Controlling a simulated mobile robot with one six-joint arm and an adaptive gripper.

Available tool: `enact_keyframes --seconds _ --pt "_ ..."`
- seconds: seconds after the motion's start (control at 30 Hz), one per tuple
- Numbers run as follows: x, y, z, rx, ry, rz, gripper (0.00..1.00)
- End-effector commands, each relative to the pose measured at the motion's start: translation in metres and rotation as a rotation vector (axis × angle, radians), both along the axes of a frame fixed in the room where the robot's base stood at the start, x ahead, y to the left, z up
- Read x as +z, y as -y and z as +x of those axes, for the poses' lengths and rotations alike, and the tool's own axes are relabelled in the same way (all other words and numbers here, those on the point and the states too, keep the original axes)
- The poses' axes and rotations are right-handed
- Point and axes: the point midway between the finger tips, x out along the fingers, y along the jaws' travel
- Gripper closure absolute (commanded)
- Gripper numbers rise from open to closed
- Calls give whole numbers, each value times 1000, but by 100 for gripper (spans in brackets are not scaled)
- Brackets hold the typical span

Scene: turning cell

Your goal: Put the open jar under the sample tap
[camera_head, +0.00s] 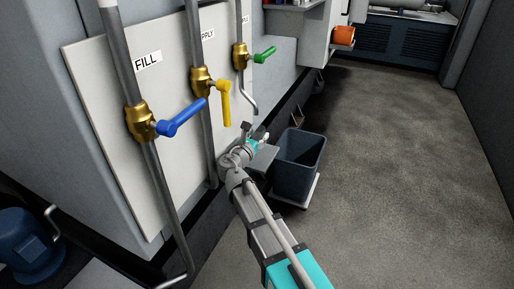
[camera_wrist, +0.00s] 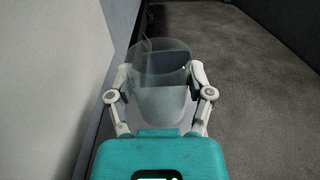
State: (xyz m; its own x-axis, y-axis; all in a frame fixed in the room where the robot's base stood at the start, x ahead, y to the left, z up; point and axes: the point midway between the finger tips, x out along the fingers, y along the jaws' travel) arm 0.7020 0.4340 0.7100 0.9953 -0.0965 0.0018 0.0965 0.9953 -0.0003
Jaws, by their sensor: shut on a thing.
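A clear open jar (camera_wrist: 163,100) is between the two fingers of my gripper (camera_wrist: 161,78), which is shut on it in the wrist view. Its wide mouth faces up and nothing shows inside it. In the head view my gripper (camera_head: 252,141) is low by the wall panel, just below the bent spout end of the sample tap (camera_head: 254,106). That tap has a green lever (camera_head: 264,54) and a partly hidden label. In the head view I cannot make out the jar clearly.
A small grey ledge (camera_head: 264,159) is beside my gripper. A dark bin (camera_head: 300,160) stands just right of it. Taps with a blue lever (camera_head: 182,118) and a yellow lever (camera_head: 226,103) are to the left on the white panel (camera_head: 95,75). The floor at right is clear.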

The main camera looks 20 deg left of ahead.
Motion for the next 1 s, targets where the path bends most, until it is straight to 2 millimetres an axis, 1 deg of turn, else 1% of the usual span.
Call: enact_keyframes --seconds 0.3,0.43,0.87,1.0 --pt "0 0 0 0 0 0 73" --pt "-3 0 0 0 0 0 73" --pt "-35 1 0 -1 0 0 73" --pt "-40 -6 1 -1 0 0 73"
